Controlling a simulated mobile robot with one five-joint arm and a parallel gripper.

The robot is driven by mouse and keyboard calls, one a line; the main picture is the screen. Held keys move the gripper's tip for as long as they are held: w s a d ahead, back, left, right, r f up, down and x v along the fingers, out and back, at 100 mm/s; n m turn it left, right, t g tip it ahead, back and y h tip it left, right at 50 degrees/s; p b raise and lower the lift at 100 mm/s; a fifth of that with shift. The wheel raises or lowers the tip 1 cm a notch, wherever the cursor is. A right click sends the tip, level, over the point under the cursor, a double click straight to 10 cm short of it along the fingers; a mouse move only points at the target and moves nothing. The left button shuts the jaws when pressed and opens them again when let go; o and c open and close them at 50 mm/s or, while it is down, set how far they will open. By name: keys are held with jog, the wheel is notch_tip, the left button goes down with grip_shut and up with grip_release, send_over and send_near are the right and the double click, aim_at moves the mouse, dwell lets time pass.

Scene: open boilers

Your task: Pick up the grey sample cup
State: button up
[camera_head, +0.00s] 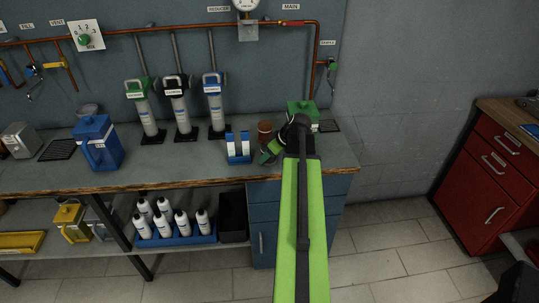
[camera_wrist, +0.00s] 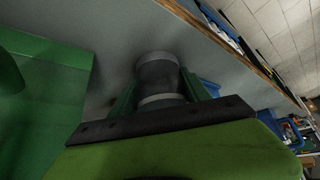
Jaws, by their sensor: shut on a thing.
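The grey sample cup (camera_wrist: 157,74) shows in the wrist view as a short cylinder with a light rim, a dark middle band and a light lower band. My gripper (camera_wrist: 160,91) has its green fingers on both sides of the cup, shut on it. In the head view my gripper (camera_head: 271,150) is over the right part of the workbench, at the end of my green arm. The cup cannot be made out clearly there. Whether it touches the bench I cannot tell.
A brown jar (camera_head: 265,131) and a blue-and-white holder (camera_head: 238,149) stand left of my gripper. A green box (camera_head: 303,110) is close behind it and fills the left of the wrist view (camera_wrist: 40,90). The bench's front edge (camera_head: 200,182) is near.

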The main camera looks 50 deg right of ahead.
notch_tip(320, 180, up, 18)
jog(key=p, duration=1.8)
jog(key=shift+r, duration=0.15)
